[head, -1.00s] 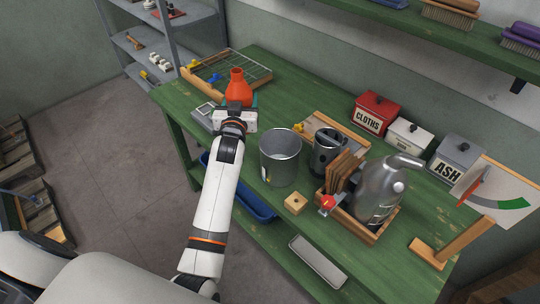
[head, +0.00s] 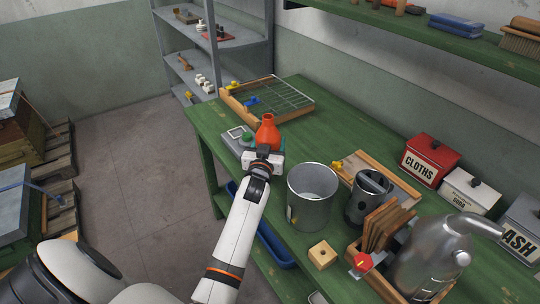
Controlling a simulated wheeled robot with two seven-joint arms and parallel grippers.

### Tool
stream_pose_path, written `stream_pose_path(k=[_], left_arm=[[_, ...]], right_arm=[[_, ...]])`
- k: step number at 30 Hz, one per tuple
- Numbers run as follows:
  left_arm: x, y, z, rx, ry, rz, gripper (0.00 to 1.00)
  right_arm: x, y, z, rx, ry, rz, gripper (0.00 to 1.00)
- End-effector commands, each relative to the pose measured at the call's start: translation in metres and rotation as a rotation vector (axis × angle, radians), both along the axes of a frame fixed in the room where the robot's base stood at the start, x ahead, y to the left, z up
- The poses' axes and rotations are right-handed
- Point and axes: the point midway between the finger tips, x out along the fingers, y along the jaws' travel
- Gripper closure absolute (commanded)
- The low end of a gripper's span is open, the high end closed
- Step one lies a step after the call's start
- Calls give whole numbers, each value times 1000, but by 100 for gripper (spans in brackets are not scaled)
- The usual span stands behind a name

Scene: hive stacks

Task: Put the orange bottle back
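The orange bottle (head: 267,132) is upright, with its narrow neck at the top, over the far left part of the green table in the head view. My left gripper (head: 265,152) is on its near side and appears shut on its body. The hand hides the bottle's lower part, so I cannot tell whether its base touches the table. A grey scale-like device (head: 238,135) lies just left of and behind it. My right gripper is not in view.
A wooden tray with a wire grid (head: 285,100) lies behind the bottle. A metal pail (head: 312,197), a smoker-like can (head: 368,198) and a wooden block (head: 322,254) stand to the right. Red (head: 430,160) and white tins line the back. Grey shelves (head: 240,45) stand far left.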

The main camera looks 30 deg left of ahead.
Motion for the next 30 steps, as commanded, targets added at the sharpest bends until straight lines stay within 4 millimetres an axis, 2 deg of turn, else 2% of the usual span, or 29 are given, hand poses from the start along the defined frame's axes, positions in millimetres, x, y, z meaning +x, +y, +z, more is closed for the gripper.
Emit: stream_pose_path(k=[6,20,21,24,30], left_arm=[[0,0,-31,-2,2,0,75],[0,0,-41,0,0,-1,75],[0,0,-40,-1,2,-1,31],[0,0,-40,-1,2,-1,16],[0,0,-40,-1,2,-1,16]], right_arm=[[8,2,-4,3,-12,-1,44],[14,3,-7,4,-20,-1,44],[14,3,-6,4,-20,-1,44],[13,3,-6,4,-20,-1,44],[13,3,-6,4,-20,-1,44]])
